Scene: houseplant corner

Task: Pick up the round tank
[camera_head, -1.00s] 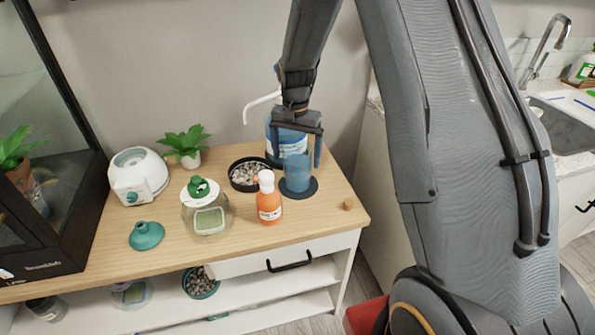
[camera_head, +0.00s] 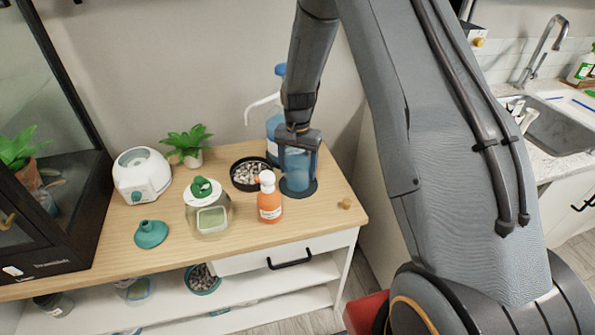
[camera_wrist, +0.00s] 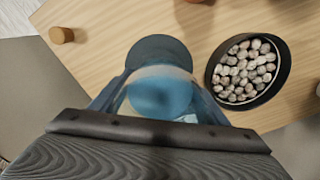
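The round tank (camera_head: 297,176) is a translucent blue cylinder. It stands upright on a dark round disc (camera_head: 299,193) near the table's right end. My gripper (camera_head: 299,160) points down over it, with one finger on each side. In the wrist view, the tank (camera_wrist: 160,92) lies between the two spread fingers of my gripper (camera_wrist: 160,98), with part of the disc (camera_wrist: 156,50) beyond. No lift off the disc shows. Whether the fingers touch the tank's wall is hard to tell.
A blue pump bottle (camera_head: 274,120) stands close behind the tank. A pebble dish (camera_head: 238,184) and an orange bottle (camera_head: 269,204) stand to its left. A small wooden knob (camera_head: 345,203) lies right, near the table edge. A glass jar (camera_head: 218,222) with green lid stands farther left.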

